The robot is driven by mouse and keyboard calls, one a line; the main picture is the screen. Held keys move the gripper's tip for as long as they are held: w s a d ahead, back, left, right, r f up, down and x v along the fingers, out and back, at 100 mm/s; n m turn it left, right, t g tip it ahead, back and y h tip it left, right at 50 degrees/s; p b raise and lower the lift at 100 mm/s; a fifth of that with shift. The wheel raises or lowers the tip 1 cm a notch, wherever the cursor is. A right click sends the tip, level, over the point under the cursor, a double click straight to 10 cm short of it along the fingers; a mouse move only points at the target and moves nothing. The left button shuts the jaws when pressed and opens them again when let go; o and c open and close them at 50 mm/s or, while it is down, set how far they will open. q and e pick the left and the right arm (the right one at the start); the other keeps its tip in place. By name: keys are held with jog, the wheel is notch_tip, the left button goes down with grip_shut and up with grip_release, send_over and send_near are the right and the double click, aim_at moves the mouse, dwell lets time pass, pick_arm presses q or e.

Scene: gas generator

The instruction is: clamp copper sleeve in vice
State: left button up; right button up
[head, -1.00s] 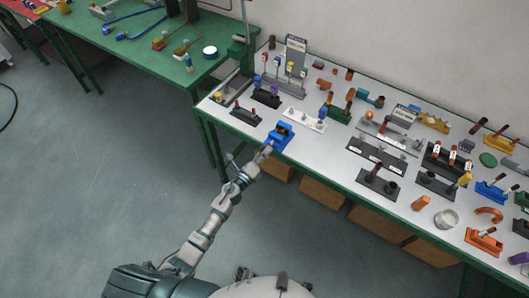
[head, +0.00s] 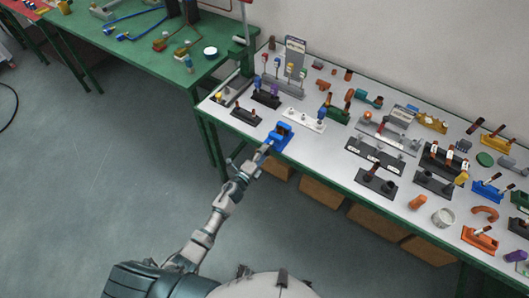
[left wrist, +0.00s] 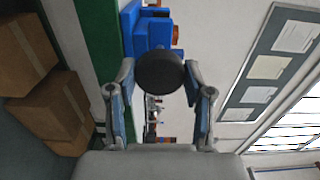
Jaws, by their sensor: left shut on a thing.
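The blue vice (head: 281,135) stands at the front left edge of the white-topped table. My left gripper (head: 266,149) reaches it from the front. In the left wrist view, the gripper (left wrist: 160,82) has its fingers on either side of a round black knob (left wrist: 160,71) and is shut on it. The vice's blue body (left wrist: 148,32) shows behind the knob. A copper-orange piece (left wrist: 178,34), likely the copper sleeve, shows at the vice, partly hidden; I cannot tell how tightly it sits. My right gripper is not in view.
A small dark fixture (head: 246,115) and a white rack (head: 304,120) stand near the vice. Several other fixtures fill the table to the right. Cardboard boxes (head: 322,193) sit under it. A green table (head: 150,30) is at the back left.

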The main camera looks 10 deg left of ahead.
pick_arm(q)
jog(key=shift+f, duration=0.2)
jog(key=shift+s+f+m+b, duration=0.1)
jog(key=shift+m+b, duration=0.4)
jog(key=shift+m, duration=0.9)
jog(key=shift+f+m+b, duration=0.1)
jog(key=shift+m+b, duration=0.3)
jog(key=shift+m, duration=1)
jog(key=o, duration=1.3)
jog(key=shift+r, duration=0.25)
